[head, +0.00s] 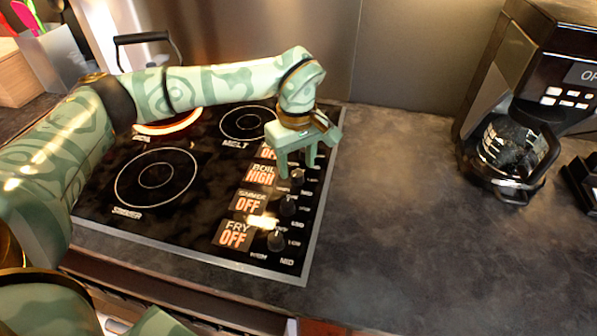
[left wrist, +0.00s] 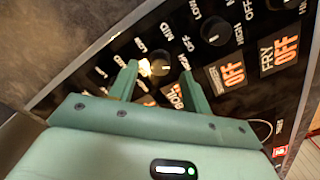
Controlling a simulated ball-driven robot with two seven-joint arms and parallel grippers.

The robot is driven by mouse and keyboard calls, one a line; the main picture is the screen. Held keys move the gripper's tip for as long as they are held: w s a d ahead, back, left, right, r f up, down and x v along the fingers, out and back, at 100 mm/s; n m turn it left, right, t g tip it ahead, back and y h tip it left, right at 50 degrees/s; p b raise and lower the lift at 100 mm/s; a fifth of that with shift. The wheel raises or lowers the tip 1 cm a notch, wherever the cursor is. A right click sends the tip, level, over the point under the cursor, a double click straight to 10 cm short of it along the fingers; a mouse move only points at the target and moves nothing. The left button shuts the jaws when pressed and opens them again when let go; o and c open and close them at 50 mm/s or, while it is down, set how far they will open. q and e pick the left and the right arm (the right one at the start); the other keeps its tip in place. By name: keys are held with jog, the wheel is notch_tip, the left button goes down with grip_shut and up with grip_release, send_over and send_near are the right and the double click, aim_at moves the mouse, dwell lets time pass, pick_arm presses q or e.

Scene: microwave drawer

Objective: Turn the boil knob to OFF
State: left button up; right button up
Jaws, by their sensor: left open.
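The black boil knob (head: 298,177) sits on the right side of the black cooktop, beside the lit label reading BOIL HIGH (head: 260,174). My left gripper (head: 297,171) is open and points down over this knob. In the left wrist view the boil knob (left wrist: 160,67) shows between the two open fingertips (left wrist: 158,69). I cannot tell whether the fingers touch it. The boil label (left wrist: 172,95) is partly hidden by a finger there. My right gripper is not in view.
The simmer knob (head: 288,205) and fry knob (head: 277,240) are close by in the same row; their labels read OFF. A burner (head: 170,124) glows red behind my left arm. A coffee maker (head: 510,150) stands at the right, with clear counter (head: 400,220) between.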

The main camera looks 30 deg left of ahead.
aim_at(297, 177)
pick_arm(q)
jog(key=shift+f, duration=1.25)
jog(key=c, duration=1)
